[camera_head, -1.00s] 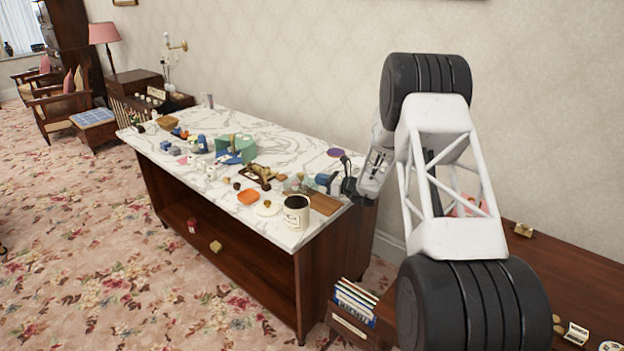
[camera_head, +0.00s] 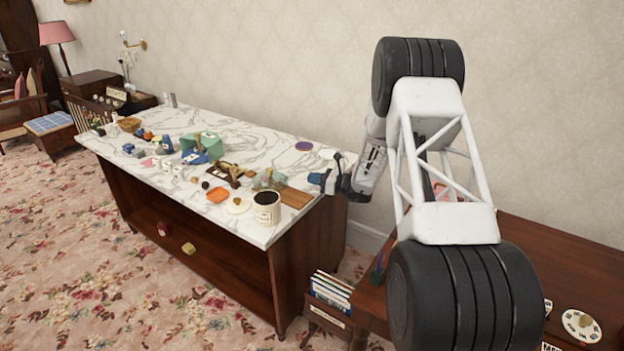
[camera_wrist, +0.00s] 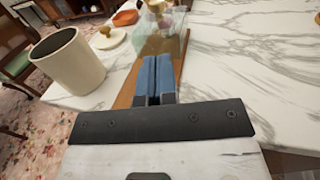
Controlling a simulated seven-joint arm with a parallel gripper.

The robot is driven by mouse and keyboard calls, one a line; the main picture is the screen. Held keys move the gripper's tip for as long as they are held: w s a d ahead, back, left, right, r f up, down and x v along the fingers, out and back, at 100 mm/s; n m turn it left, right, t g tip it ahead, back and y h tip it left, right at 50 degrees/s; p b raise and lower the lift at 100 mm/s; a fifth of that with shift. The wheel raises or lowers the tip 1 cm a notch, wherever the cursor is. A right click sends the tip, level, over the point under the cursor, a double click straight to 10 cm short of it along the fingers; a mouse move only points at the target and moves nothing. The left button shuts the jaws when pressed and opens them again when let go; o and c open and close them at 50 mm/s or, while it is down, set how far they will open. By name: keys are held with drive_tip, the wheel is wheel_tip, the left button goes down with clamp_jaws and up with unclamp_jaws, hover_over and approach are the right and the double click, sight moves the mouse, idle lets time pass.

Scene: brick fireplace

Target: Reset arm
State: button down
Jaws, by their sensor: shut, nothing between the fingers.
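My gripper (camera_head: 318,179) is at the right end of the marble-topped table (camera_head: 250,144), near the wooden board (camera_head: 297,198). In the wrist view its blue fingertips (camera_wrist: 155,76) are together with nothing between them, and they point over the board toward a clear glass container (camera_wrist: 160,45). My white arm runs from the gripper toward the right of the head view and hides part of the wall and the low wooden cabinet.
A cream crock (camera_head: 266,208) stands at the table's front right corner, left of the fingers in the wrist view (camera_wrist: 70,62). An orange dish (camera_head: 218,195) and several small things crowd the tabletop. A wooden cabinet (camera_head: 540,262) is at right. The tabletop's back right is mostly clear.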

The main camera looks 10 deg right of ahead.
drive_tip(key=s+a+r+n+g+h, duration=0.2)
drive_tip(key=s+a+r+n+g, duration=0.15)
drive_tip(key=s+r, duration=0.45)
drive_tip(key=s+a+r+n+g+h, duration=0.1)
drive_tip(key=s+a+r+n+g, duration=0.2)
drive_tip(key=s+r, duration=0.5)
drive_tip(key=s+a+r+n+g+h, duration=0.25)
drive_tip(key=s+r+n, duration=0.2)
drive_tip(key=s, duration=0.75)
drive_tip(key=s+d+r+n+t+h, duration=0.1)
drive_tip(key=s+d+n+h, duration=0.1)
drive_tip(key=s, duration=1)
drive_tip(key=s+d+r+n+h, duration=0.2)
drive_tip(key=s+n+h, duration=0.3)
drive_tip(key=s, duration=0.7)
drive_tip(key=s+d+r+n+t+h, duration=0.1)
drive_tip(key=s+n, duration=0.4)
drive_tip(key=s, duration=0.7)
drive_tip(key=shift+s+d+r+n+t+h, duration=0.35)
drive_tip(key=shift+d+h, duration=0.5)
drive_tip(key=shift+h, duration=0.3)
